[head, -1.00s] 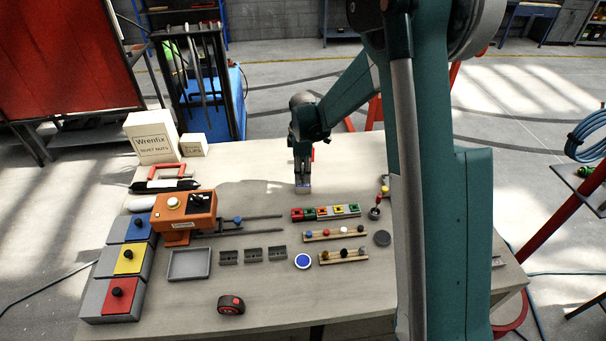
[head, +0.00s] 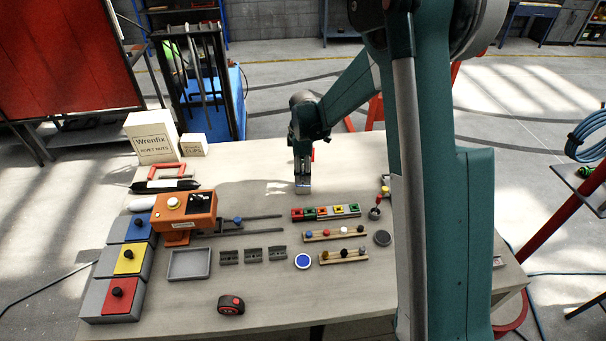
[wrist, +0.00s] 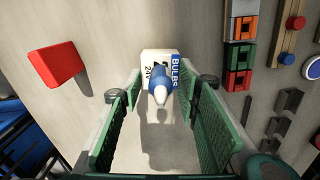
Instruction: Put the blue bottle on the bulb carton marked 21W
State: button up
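The blue bottle (wrist: 159,80) has a white pointed nozzle aimed at the wrist camera. It appears upright on a white and blue carton (wrist: 146,56) lettered BULBS; the carton's smaller marking is partly covered and I cannot read it surely. My gripper (wrist: 158,88) is open, its green pads on either side of the bottle with gaps showing at both sides. In the head view my gripper (head: 303,176) points down at the table's middle, and it largely hides the bottle and carton.
A red block (wrist: 58,66) lies left of my gripper in the wrist view. A row of coloured fuse-like blocks (head: 325,212) is close on the right. An orange machine (head: 184,211) with rails stands left. The table (head: 245,165) left of my gripper is clear.

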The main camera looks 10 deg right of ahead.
notch_tip(320, 180, up, 12)
jog(key=shift+f, duration=0.15)
dwell(0.4)
jog(key=shift+s, duration=0.1)
dwell(0.7)
jog(key=shift+s+d+r, duration=0.1)
jog(key=shift+r, duration=0.1)
jog(key=s+d+r+m+t, duration=0.2)
jog(key=s+d+r+m, duration=0.15)
jog(key=s+r, duration=0.45)
jog(key=s+d+r+m+t, duration=0.1)
jog(key=s+d+r+m, duration=0.4)
jog(key=s, duration=0.6)
jog(key=s+d+m+t, duration=0.2)
jog(key=s+m+t, duration=0.2)
jog(key=s, duration=1.5)
jog(key=m, duration=0.3)
jog(key=shift+s+d+f+m, duration=0.2)
jog(key=shift+f+m, duration=0.1)
jog(key=shift+m, duration=0.05)
